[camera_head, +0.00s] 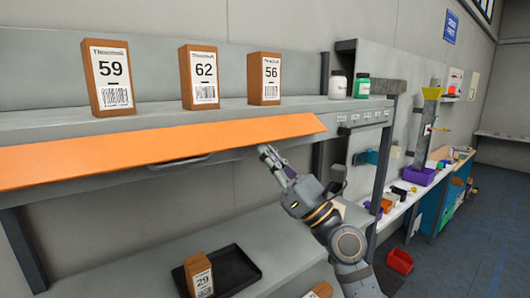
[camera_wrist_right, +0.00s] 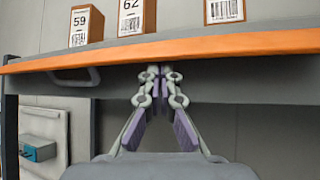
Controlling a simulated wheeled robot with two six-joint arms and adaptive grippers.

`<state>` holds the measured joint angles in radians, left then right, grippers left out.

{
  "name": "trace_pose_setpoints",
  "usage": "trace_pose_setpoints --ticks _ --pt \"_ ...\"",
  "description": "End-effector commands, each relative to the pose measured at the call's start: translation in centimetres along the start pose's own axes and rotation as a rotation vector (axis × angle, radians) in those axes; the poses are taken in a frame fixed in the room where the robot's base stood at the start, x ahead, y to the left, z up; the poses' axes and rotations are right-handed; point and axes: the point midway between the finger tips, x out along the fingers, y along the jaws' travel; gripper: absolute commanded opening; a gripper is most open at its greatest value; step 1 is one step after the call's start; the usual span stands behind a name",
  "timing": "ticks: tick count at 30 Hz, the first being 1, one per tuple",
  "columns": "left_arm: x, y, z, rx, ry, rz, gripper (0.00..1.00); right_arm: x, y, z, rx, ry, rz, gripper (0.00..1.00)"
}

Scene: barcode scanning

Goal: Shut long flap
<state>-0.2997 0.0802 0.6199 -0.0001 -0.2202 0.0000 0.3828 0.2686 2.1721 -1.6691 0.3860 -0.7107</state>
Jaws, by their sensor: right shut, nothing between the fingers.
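The long flap (camera_head: 150,145) is an orange panel along the front of the upper shelf in the head view. It tilts outward, with a dark handle (camera_head: 183,160) under its lower edge. In the right wrist view the flap (camera_wrist_right: 225,45) shows as a thin orange edge across the picture, with the handle (camera_wrist_right: 75,77) below it at left. My right gripper (camera_head: 265,152) is shut and empty, just below the flap's right part. In the right wrist view the gripper's fingertips (camera_wrist_right: 160,72) are together under the flap edge; I cannot tell whether they touch it. My left gripper is not in view.
Boxes numbered 59 (camera_head: 110,78), 62 (camera_head: 199,77) and 56 (camera_head: 264,78) stand on the upper shelf. A shelf post (camera_head: 380,165) is right of my arm.

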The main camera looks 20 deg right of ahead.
Motion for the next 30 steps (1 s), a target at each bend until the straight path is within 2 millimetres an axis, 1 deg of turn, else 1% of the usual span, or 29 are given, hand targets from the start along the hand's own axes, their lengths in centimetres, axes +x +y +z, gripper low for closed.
trace_pose_setpoints --ticks 1,2,13,21,30 --pt "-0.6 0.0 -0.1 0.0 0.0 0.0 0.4 0.2 0.1 0.5 -0.001 0.001 0.0 0.0" --pt "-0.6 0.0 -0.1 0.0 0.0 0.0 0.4 0.2 0.1 0.6 -0.001 0.001 0.0 0.0" --pt "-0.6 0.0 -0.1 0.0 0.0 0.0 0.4 0.1 0.1 0.7 0.0 -0.001 0.0 0.0" --pt "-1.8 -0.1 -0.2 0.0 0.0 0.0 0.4 0.2 0.4 1.9 0.001 0.0 0.001 0.0" --pt "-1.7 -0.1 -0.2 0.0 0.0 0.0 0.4 0.1 0.5 1.9 0.001 -0.002 0.0 0.0"
